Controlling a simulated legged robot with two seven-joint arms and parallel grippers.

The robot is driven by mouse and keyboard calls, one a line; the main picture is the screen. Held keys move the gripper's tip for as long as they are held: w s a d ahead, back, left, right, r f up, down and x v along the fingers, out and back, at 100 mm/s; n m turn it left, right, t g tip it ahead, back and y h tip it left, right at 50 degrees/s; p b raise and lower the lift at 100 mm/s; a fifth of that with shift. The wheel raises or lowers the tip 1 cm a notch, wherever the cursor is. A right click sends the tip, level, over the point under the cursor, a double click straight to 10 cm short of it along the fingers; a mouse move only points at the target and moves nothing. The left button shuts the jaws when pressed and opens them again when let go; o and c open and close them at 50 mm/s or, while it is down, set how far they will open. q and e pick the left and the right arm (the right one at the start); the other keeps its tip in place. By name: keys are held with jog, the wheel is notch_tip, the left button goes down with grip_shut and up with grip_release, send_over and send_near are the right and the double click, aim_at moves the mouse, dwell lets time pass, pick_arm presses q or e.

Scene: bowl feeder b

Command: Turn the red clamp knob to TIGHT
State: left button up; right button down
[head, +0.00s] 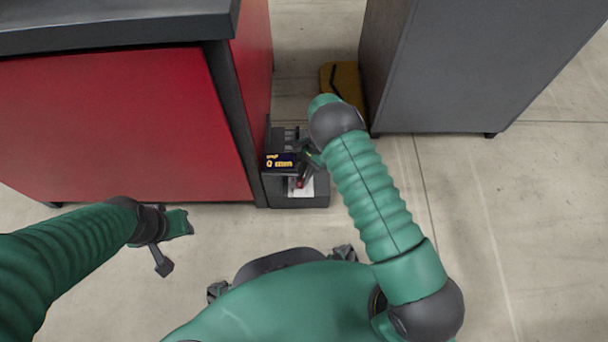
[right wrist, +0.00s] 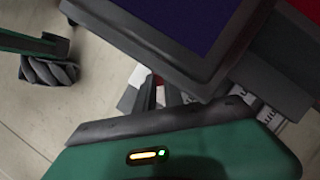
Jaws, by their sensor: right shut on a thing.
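The red clamp knob (head: 299,183) shows as a small red patch low on a dark machine (head: 300,202), below its display. In the right wrist view, part of the red knob (right wrist: 172,94) shows between the dark fingers of my right gripper (right wrist: 168,100). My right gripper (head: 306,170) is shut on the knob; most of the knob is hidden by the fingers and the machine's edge. I cannot read the knob's marking or its angle. My left gripper (head: 172,244) is open and empty, above the floor in front of the red cabinet.
A red cabinet (head: 110,130) stands left of the machine, a grey cabinet (head: 460,65) behind right. A yellow object (head: 346,80) lies behind my right arm. Floor at right is clear.

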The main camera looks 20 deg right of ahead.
jog(key=shift+s+d+r+m+t+p, duration=0.1)
jog(key=shift+r+m+t+p, duration=0.2)
jog(key=shift+m+p, duration=0.65)
jog(key=m+t+p, duration=0.1)
jog(key=m+p, duration=0.2)
jog(key=p, duration=0.1)
jog(key=s+m+t+p, duration=0.1)
jog(key=m+p, duration=0.2)
jog(key=p, duration=0.1)
jog(key=shift+m+t, duration=0.25)
jog(key=shift+t, duration=0.05)
jog(key=m+p, duration=0.2)
jog(key=m+t+p, duration=0.1)
jog(key=m+p, duration=0.1)
jog(key=p, duration=0.1)
jog(key=s+m+t+h+p, duration=0.1)
jog(key=m+p, duration=0.2)
jog(key=shift+a, duration=0.2)
jog(key=shift+a+f+m+t+h+p, duration=0.15)
jog(key=shift+m+t+h+p, duration=0.25)
jog(key=shift+m+p, duration=0.7)
jog(key=shift+f+m+p, duration=0.1)
jog(key=shift+m+p, duration=0.2)
